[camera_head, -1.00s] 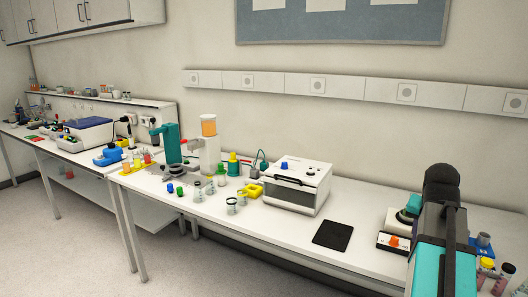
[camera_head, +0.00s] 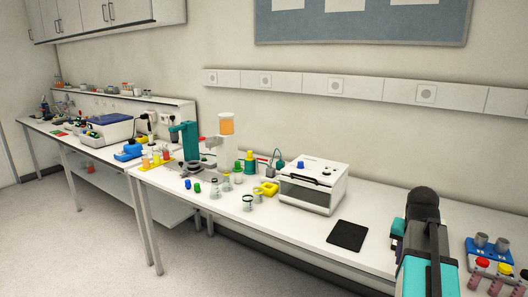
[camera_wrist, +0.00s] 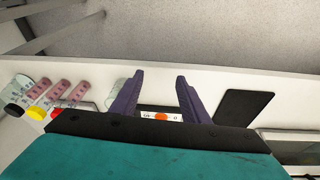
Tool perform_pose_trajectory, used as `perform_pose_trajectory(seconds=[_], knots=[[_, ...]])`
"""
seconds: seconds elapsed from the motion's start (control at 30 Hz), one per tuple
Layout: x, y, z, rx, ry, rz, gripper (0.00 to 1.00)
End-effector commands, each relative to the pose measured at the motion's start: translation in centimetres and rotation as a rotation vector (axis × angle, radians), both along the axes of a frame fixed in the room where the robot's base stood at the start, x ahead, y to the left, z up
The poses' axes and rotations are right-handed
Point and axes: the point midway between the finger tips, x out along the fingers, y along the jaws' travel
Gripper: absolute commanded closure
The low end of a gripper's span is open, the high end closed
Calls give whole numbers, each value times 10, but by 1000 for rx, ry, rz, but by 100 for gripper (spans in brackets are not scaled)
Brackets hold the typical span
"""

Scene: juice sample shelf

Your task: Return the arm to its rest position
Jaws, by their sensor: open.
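My gripper (camera_wrist: 159,76) shows in the wrist view as two dark purple fingers, spread apart with nothing between them. They are over the bench edge, with a small white device with an orange knob (camera_wrist: 161,116) partly visible behind them. In the head view my teal and black arm stands at the lower right over the bench; its fingers are hidden there.
The white bench (camera_head: 385,218) carries a black pad (camera_head: 347,235), a white box-shaped device (camera_head: 312,186) and several small bottles and cups. A blue rack (camera_head: 482,252) with tubes is right of my arm. A wall rail runs behind.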

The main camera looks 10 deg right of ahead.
Motion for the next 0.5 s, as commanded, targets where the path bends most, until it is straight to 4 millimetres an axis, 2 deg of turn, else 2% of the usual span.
perform_pose_trajectory(seconds=[0.03, 0.1, 0.5], knots=[[4, 11, -16, 14, 21, 18, 58], [7, 23, -35, 29, 47, 37, 58], [10, 93, -137, 107, 188, 144, 58]])
